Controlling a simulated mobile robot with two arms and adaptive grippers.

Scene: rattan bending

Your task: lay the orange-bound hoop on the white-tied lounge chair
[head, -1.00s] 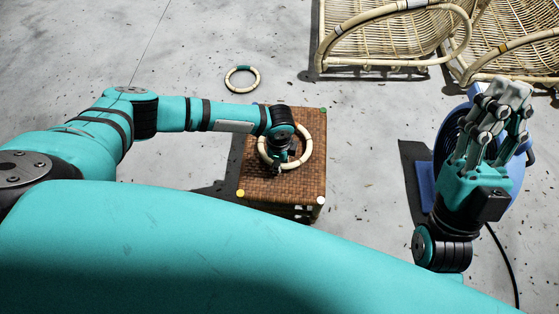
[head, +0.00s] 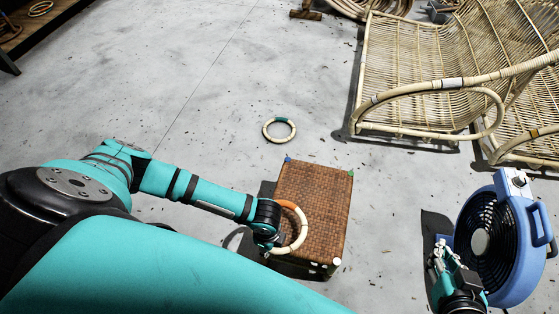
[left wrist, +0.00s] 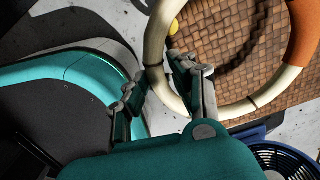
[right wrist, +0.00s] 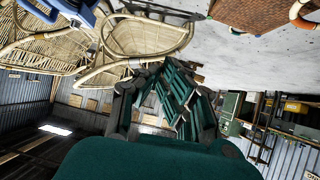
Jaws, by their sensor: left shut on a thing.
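The orange-bound hoop (head: 303,232), cream with an orange wrapped stretch, is at the near left part of the woven stool in the head view. My left gripper (head: 268,246) is shut on its cream near side; the left wrist view shows the hoop (left wrist: 156,45) between the fingers (left wrist: 163,78). Its height above the stool is hard to tell. The white-tied lounge chair (head: 410,100), pale rattan with a white binding on its arm rail, stands at the upper right. My right gripper (head: 440,262) is beside the blue fan, holding nothing I can see; its finger gap is unclear.
The woven stool (head: 318,205) stands in the middle. A teal-bound hoop (head: 279,130) lies on the floor behind it. A second rattan chair (head: 535,120) stands at the right edge. A blue fan (head: 530,235) is at lower right. Floor between stool and chair is clear.

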